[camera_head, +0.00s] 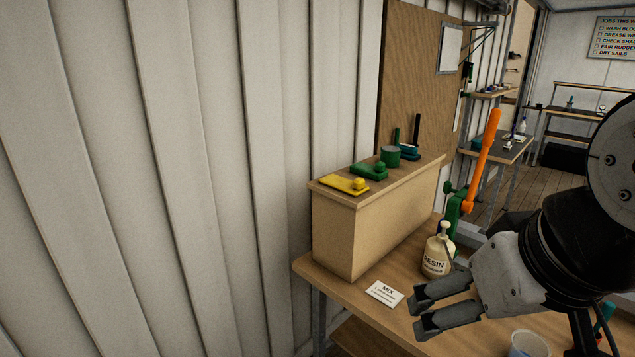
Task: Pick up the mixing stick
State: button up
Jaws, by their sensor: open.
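My gripper (420,314) is at the lower right, above the workbench (345,292). Its two dark fingers point left and stand apart, with nothing between them. I cannot make out a mixing stick for certain in this view. A cream resin bottle (436,258) stands on the bench just behind my gripper. A white card headed MIX (385,293) lies flat on the bench, left of the fingertips. A pale cup (528,344) shows at the bottom edge, partly cut off; I cannot tell what is in it.
A wooden box (365,232) at the bench's back carries a yellow tool (344,184), green tools and a green tin (390,157). A green clamp-like tool with an upright orange handle (483,160) stands behind the bottle. A teal item (606,313) is at the lower right.

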aim_at(607, 308)
jog(key=z, duration=1.45)
